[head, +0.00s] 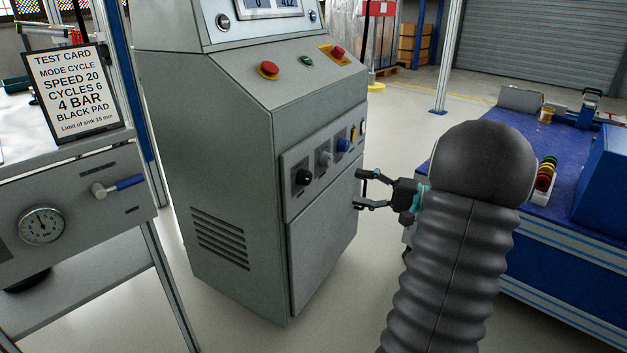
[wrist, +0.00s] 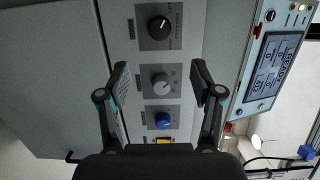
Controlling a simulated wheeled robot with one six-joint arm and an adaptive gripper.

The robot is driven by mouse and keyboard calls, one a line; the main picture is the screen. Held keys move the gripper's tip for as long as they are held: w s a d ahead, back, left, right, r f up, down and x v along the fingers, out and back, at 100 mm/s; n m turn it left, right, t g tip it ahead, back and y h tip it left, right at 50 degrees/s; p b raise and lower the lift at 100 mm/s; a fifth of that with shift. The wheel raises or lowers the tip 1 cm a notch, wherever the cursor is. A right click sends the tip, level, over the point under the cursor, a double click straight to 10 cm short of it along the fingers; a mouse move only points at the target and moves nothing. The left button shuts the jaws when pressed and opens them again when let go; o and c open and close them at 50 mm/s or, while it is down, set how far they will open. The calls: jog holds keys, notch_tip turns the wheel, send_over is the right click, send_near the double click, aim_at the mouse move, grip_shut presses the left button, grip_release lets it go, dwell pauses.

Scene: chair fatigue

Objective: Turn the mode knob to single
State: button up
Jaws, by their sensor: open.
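A row of knobs sits on the grey cabinet's control panel (head: 292,197): a black knob (head: 303,177), a grey knob (head: 325,158) and a blue knob (head: 344,145). The wrist view also shows the black knob (wrist: 159,27), grey knob (wrist: 161,84) and blue knob (wrist: 163,121). Their labels are too small to read, so I cannot tell which is the mode knob. My gripper (head: 358,190) is open and empty, in front of the panel and apart from it. In the wrist view its fingers (wrist: 159,67) lie either side of the grey knob's line.
A test card (head: 73,90) at left reads "MODE CYCLE". A yellow switch (wrist: 163,141) is beyond the blue knob. Red buttons (head: 269,69) sit on the cabinet's sloping top. A screen (wrist: 271,68) shows "READY". A blue bench (head: 560,215) stands at right; floor shows between.

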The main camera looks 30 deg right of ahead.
aim_at(310, 178)
jog(key=x, duration=1.2)
jog(key=shift+w+a, duration=0.15)
jog(key=shift+w, duration=0.05)
jog(key=c, duration=1.1)
